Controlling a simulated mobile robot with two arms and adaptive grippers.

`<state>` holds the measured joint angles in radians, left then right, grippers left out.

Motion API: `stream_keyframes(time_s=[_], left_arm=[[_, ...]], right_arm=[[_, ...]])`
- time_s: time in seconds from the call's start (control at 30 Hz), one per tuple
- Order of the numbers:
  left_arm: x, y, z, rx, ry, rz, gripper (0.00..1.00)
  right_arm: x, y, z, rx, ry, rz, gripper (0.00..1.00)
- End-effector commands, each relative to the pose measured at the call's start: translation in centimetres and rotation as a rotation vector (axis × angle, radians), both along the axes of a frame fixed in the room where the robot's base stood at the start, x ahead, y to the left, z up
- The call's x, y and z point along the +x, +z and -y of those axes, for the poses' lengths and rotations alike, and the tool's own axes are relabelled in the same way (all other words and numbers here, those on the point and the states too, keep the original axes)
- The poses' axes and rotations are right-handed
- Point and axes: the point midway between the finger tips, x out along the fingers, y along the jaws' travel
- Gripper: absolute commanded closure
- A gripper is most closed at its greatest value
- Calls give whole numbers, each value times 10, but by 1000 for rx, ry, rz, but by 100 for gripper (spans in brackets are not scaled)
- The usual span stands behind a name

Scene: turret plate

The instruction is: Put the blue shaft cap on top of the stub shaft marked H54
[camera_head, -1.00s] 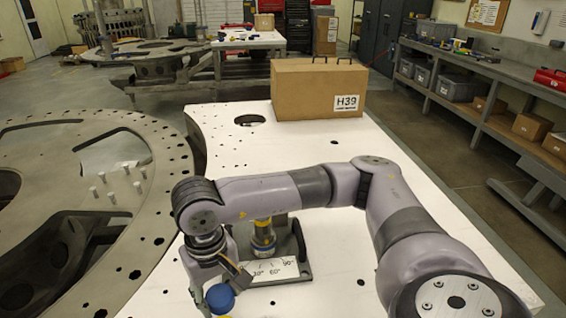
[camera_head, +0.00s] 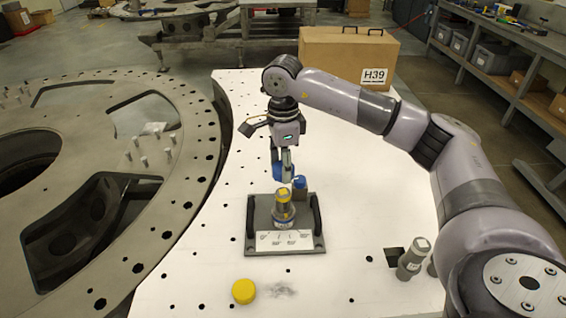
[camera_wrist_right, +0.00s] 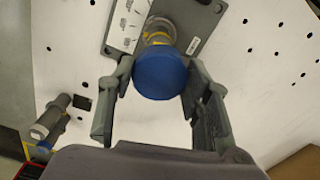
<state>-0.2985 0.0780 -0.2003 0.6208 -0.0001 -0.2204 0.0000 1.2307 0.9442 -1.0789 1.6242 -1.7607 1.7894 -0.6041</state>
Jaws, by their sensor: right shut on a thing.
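The blue shaft cap (camera_head: 278,172) is between the fingertips of my right gripper (camera_head: 282,168), which is shut on it. In the right wrist view the cap (camera_wrist_right: 160,74) fills the space between the two fingers. An upright stub shaft (camera_head: 283,210) with a yellow band stands in the grey fixture (camera_head: 250,240), below and close to the cap in the head view. Whether cap and shaft touch, I cannot tell. In the wrist view the cap hides part of this shaft. No H54 mark is readable. My left gripper is out of view.
A yellow cap (camera_head: 243,291) lies in front of the fixture. A grey stub shaft (camera_head: 413,258) stands at the right, beside my arm. A small blue-topped piece (camera_head: 299,183) shows behind the fixture. A cardboard box (camera_head: 335,60) marked H39 stands at the back.

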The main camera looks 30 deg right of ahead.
Motion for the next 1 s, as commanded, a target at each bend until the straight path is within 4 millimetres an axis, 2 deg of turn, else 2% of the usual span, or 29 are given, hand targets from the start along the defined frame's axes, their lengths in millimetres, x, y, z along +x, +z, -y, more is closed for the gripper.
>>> stream_keyframes(time_s=[0.13,0.6,1.0], left_arm=[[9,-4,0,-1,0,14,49],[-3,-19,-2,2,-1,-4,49],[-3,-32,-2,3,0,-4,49]], right_arm=[[0,-8,0,-1,2,0,74],[-1,-32,0,-1,3,-1,74],[-1,-52,0,-1,3,0,74]])
